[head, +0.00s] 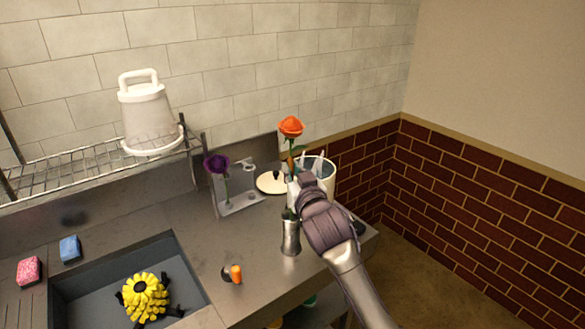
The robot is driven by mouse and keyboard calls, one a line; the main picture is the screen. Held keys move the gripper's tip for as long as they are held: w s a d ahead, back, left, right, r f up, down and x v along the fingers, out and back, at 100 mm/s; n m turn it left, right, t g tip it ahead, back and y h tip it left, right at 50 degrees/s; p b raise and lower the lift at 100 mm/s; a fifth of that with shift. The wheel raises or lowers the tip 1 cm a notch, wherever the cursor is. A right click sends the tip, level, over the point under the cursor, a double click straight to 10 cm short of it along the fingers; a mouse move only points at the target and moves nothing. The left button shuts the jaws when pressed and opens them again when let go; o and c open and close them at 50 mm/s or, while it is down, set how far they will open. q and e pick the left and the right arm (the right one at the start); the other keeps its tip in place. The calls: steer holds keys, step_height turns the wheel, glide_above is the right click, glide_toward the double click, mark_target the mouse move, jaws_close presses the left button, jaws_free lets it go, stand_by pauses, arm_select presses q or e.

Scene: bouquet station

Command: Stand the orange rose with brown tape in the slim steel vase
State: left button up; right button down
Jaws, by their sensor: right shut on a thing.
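The orange rose (291,126) stands roughly upright in the head view, its bloom above my right gripper (296,202). My right gripper is shut on its stem, and its fingers hide much of the lower stem. A small brownish-orange patch shows on the stem below the bloom; I cannot tell clearly that it is tape. The slim steel vase (291,240) stands upright on the counter directly below the gripper. Dark green shows near the vase mouth, but I cannot tell whether the stem end is inside. My left gripper is not in view.
A white container (328,180) stands behind the gripper. A purple rose (216,164) stands in a clear holder (241,206) to the left. An orange-and-black item (235,274) lies left of the vase. The sink (78,284) holds a yellow flower-like thing (146,295).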

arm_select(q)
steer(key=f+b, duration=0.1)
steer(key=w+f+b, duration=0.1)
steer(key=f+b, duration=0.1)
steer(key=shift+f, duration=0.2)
arm_select(e)
step_height(320, 180, down, 6)
steer(key=shift+r, duration=0.1)
stand_by(0.4)
arm_select(q)
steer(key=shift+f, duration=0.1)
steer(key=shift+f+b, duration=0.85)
steer(key=shift+b, duration=0.15)
arm_select(e)
step_height(320, 180, down, 3)
steer(key=shift+r, duration=0.1)
steer(key=c, duration=1.1)
jaws_free()
